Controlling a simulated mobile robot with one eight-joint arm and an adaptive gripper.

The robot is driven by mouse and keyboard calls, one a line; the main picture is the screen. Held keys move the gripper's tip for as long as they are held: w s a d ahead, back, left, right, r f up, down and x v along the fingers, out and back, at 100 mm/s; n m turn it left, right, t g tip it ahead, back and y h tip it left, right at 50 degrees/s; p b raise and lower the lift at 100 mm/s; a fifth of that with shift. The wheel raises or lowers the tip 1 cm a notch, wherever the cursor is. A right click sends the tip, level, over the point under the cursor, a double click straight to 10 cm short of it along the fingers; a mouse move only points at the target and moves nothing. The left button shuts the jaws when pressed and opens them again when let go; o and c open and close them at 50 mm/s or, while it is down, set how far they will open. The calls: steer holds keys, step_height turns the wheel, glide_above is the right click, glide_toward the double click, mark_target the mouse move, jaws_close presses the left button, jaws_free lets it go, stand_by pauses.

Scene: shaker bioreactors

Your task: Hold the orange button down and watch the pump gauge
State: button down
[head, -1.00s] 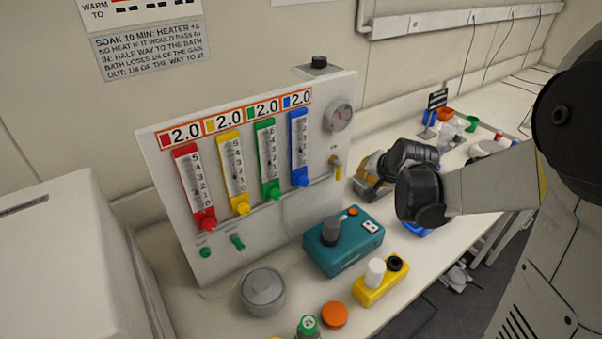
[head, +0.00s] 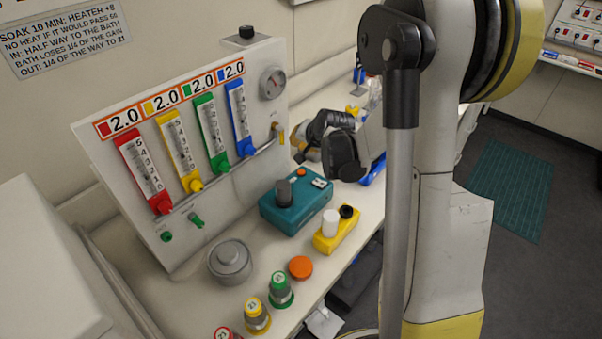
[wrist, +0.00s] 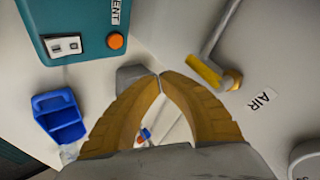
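A teal box (head: 287,213) stands on the bench in front of the panel, with a dark knob, a switch plate and a small orange button (head: 301,173) on top. In the wrist view the orange button (wrist: 115,40) is at upper left, uncovered. The round gauge (head: 272,83) is at the panel's upper right; its reading is too small to tell. My gripper (wrist: 160,76) has its two yellow-brown fingertips together, with nothing held between them. It is beside the teal box, apart from the button.
A yellow block (head: 337,236) with white and black tops stands right of the teal box. A grey round pot (head: 230,262), an orange disc (head: 301,267) and several capped vials are nearer. A blue tray (wrist: 58,118) and a yellow-handled valve (wrist: 207,73) flank my gripper.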

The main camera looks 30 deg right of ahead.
mark_target(299, 170)
step_height(299, 170, down, 8)
steer(key=b, duration=0.5)
steer(key=shift+b, duration=0.35)
stand_by(0.9)
steer(key=shift+f+b, duration=0.35)
steer(key=shift+b, duration=0.15)
steer(key=shift+f+b, duration=0.4)
steer(key=shift+b, duration=0.05)
stand_by(0.4)
steer(key=shift+r, duration=0.1)
stand_by(0.9)
steer(key=shift+r+p, duration=0.55)
steer(key=shift+r, duration=0.2)
steer(key=shift+r+p, duration=1.75)
steer(key=shift+r, duration=0.8)
